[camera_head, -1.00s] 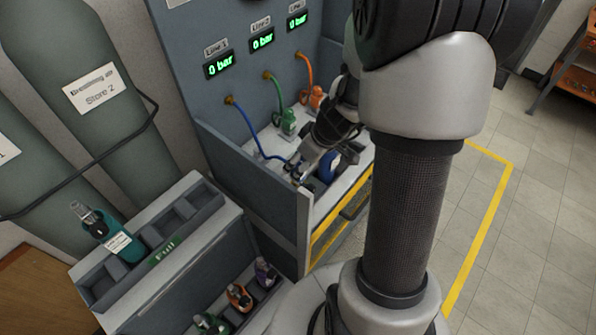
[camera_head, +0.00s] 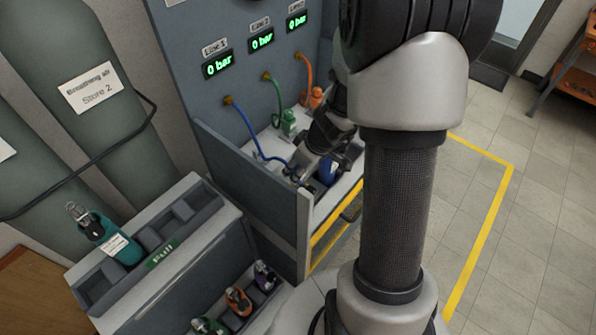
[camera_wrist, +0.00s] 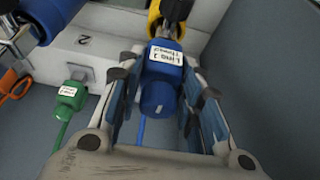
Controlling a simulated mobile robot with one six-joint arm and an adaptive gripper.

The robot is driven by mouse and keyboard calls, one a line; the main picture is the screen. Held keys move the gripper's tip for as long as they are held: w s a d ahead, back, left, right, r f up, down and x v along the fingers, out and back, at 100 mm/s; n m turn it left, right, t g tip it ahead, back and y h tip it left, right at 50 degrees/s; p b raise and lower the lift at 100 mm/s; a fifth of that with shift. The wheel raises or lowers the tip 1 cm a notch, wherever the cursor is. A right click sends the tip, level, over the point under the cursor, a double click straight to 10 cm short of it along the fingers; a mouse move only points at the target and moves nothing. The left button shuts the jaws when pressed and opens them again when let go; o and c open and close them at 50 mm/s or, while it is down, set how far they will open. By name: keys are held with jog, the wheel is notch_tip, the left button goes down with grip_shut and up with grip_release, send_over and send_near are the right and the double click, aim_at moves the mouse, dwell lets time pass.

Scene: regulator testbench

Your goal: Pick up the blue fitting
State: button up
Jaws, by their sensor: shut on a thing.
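The blue fitting (camera_wrist: 160,85) shows in the wrist view, with a white label on top and a blue hose running from it. It lies between the two fingers of my gripper (camera_wrist: 158,108), which is shut on it. A yellow and dark metal part (camera_wrist: 170,18) shows just beyond the fitting; I cannot tell whether they touch. In the head view my gripper (camera_head: 299,173) is low in the bench at the end of the blue hose (camera_head: 246,124). The fitting is mostly hidden there.
A green fitting (camera_wrist: 73,95) sits by a white block marked 2 (camera_wrist: 85,48). A blue cylinder (camera_head: 328,170) stands right beside my gripper. The bench's side wall (camera_head: 250,180) is near. A teal bottle (camera_head: 115,240) sits in the rack at left.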

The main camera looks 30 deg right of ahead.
jog(key=c, duration=0.5)
jog(key=shift+c, duration=0.2)
notch_tip(320, 180, up, 20)
jog(key=p, duration=0.8)
